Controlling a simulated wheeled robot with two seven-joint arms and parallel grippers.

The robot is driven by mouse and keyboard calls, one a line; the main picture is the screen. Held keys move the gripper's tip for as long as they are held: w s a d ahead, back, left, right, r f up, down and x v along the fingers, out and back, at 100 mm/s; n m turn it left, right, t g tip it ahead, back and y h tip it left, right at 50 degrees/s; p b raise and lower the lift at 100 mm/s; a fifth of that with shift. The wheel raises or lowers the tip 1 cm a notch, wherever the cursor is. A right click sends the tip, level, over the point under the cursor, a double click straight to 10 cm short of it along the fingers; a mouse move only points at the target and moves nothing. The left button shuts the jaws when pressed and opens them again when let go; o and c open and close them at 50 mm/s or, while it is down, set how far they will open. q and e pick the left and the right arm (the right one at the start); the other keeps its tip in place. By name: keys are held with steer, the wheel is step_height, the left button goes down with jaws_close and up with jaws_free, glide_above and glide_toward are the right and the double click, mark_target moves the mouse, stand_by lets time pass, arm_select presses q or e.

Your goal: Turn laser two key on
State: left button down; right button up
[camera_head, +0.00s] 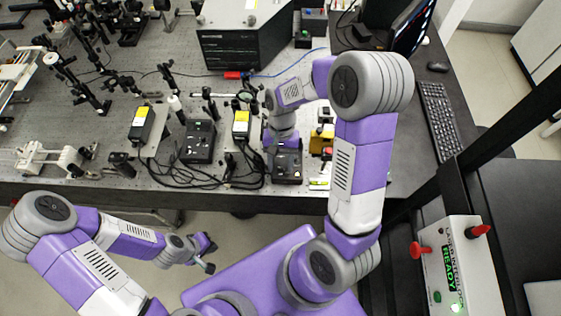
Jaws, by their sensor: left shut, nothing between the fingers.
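Two black controller boxes stand near the front edge of the optical table: one left of centre (198,143) and one further right (288,167). I cannot read which is laser two, and no key can be made out on either. My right gripper (279,147) reaches down at the back of the right-hand box; its fingertips are too small and partly hidden, so contact and opening cannot be told. My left gripper (209,255) is shut and empty, in front of the table and away from the boxes.
Two yellow-labelled modules, left (142,121) and right (241,123), stand near the boxes, with black cables (225,178) between. A large black instrument (243,40) is behind. A keyboard (440,120) lies right. A box reading READY (460,268) is at lower right.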

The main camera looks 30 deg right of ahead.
steer(key=shift+r, duration=0.1)
steer(key=v, duration=0.7)
steer(key=shift+r+p, duration=0.2)
steer(key=shift+p, duration=0.25)
